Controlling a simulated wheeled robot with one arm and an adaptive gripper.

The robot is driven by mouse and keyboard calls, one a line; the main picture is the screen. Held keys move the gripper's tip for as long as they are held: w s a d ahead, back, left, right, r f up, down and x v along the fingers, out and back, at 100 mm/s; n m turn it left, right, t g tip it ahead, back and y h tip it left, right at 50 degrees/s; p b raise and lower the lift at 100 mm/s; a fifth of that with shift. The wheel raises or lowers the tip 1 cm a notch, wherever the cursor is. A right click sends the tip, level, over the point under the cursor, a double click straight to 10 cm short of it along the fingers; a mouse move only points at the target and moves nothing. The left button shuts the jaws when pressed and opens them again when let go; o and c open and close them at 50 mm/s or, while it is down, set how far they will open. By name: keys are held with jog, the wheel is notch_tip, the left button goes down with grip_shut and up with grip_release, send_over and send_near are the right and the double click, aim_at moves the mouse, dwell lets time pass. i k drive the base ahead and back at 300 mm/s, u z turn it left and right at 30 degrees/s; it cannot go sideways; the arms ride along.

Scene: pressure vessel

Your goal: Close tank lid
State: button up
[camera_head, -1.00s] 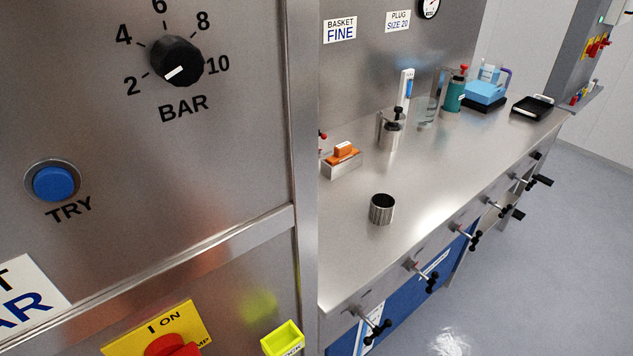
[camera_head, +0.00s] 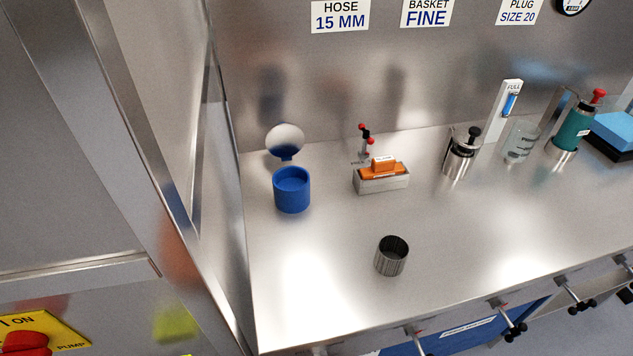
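A blue round pot (camera_head: 292,196) stands upright on the steel bench at the left. A shiny round disc (camera_head: 285,137) stands raised behind its rim, joined low down by a small blue piece; it looks like a hinged lid standing open. I cannot tell for sure whether this pot is the tank. A ribbed open metal cylinder (camera_head: 391,256) stands apart on the bench, nearer the front edge. My gripper is not in view.
An orange block in a metal tray (camera_head: 381,181) and a red-knobbed valve (camera_head: 364,140) are right of the pot. A steel canister (camera_head: 461,155), glass beaker (camera_head: 520,143) and green bottle (camera_head: 574,128) stand farther right. A steel cabinet edge (camera_head: 180,190) rises on the left. Clamp handles (camera_head: 515,328) line the front edge.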

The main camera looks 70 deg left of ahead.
aim_at(284, 140)
jog(key=u, duration=5.45)
jog(key=k, duration=1.2)
jog(key=z, duration=1.55)
jog(key=i, duration=0.5)
jog(key=u, duration=0.05)
